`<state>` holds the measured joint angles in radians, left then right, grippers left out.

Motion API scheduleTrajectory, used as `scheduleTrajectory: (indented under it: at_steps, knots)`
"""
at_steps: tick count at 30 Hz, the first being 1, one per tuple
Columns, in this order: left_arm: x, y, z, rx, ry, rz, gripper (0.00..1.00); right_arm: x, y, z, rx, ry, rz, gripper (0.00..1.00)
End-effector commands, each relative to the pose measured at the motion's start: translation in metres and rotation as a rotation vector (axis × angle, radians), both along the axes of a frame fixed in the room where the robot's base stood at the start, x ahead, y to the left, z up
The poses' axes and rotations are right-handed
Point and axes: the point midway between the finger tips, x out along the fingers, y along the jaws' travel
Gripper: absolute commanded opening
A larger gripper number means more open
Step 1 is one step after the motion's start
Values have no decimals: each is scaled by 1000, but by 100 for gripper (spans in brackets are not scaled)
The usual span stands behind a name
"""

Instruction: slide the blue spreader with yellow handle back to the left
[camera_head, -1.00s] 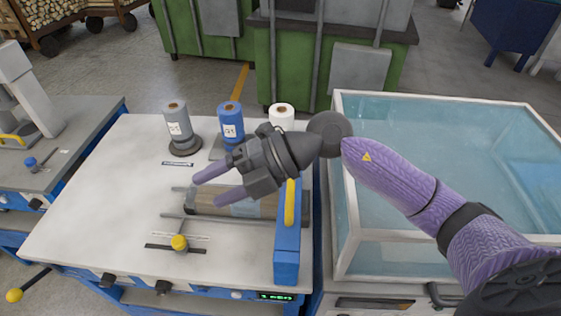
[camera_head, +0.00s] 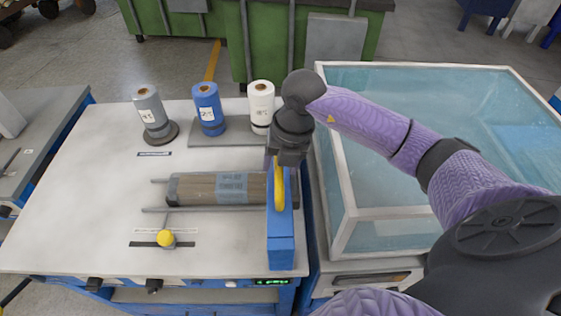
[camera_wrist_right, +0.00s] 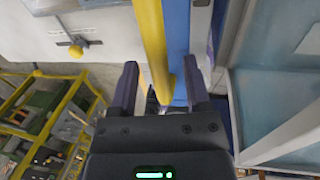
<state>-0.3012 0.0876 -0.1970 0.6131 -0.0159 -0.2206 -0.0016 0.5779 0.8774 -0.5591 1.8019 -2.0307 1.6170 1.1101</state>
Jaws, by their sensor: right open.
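The blue spreader (camera_head: 281,236) stands at the right edge of the white worktable, with its yellow handle (camera_head: 279,190) along its upper part. A bundle of wooden sticks with a grey-blue wrap (camera_head: 232,187) lies to its left on two rods and reaches up to it. My right gripper (camera_head: 280,165) is over the far end of the handle, pointing down. In the right wrist view the open fingers (camera_wrist_right: 160,85) stand on either side of the yellow handle (camera_wrist_right: 151,45) and the blue body (camera_wrist_right: 176,40); contact cannot be told. My left gripper is not in view.
Grey (camera_head: 151,112), blue (camera_head: 208,108) and white (camera_head: 261,105) spools stand at the table's back. A yellow knob (camera_head: 165,238) sits in a slot at the front left. A glass-walled water tank (camera_head: 340,215) stands close on the right. The table's left part is clear.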

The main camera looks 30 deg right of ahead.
Motion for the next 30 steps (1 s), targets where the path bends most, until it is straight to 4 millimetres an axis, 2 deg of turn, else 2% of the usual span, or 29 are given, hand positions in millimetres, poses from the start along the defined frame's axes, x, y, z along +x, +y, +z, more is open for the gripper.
scheduleTrajectory:
  at_steps: [3,12,30]
  knots:
    - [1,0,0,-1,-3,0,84,0,0,0,1,-1,0,61]
    - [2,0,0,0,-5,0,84,0,0,1,1,-1,1,0]
    - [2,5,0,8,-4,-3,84,0,0,1,1,-1,1,0]
